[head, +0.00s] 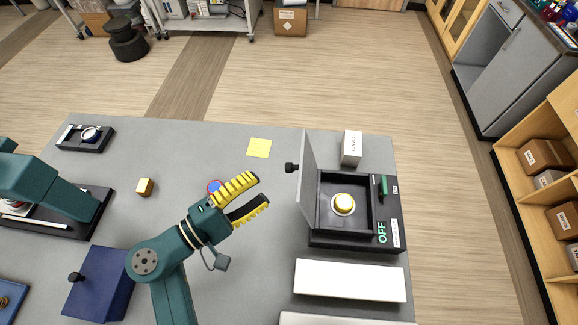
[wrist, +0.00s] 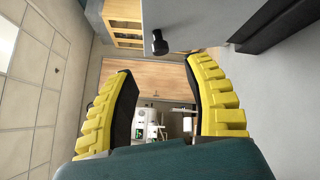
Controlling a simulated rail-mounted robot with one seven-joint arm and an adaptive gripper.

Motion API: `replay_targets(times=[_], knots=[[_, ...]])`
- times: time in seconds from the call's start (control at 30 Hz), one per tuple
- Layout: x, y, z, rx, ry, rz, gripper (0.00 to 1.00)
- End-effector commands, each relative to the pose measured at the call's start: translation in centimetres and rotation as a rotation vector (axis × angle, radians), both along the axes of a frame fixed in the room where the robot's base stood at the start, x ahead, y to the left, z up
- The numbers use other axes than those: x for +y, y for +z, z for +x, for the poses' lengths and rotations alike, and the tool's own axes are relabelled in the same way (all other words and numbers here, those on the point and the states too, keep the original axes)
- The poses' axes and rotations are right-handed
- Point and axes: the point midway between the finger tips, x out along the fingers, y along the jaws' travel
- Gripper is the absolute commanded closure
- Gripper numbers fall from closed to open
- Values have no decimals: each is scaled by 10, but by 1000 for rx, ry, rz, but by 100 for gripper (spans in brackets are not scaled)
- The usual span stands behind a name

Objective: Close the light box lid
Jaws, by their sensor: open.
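The light box (head: 386,242) is a black box at the right of the table in the head view, with a round yellow-white button or lamp inside, a green switch and the word OFF on its right side. Its grey lid (head: 308,180) stands upright, open, along the box's left edge. A black knob (head: 291,168) sticks out from the lid's left face; the knob also shows in the wrist view (wrist: 160,43). My gripper (head: 264,189) is open and empty, left of the lid and apart from it. In the wrist view its yellow-padded fingers (wrist: 170,100) have nothing between them.
A small white box (head: 351,148) stands behind the light box, and a white slab (head: 350,280) lies in front. Table between note and lid is clear.

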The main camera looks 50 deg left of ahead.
Motion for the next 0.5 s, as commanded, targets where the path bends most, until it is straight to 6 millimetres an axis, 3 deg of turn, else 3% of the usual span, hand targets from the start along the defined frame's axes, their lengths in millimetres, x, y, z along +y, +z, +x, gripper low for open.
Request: replay_targets(times=[0.1, 0.3, 0.5], knots=[[-3, 1, 31, -1, -7, 1, 49], [-3, 0, 71, 0, -4, 0, 49], [-3, 0, 87, 1, 0, 0, 49]])
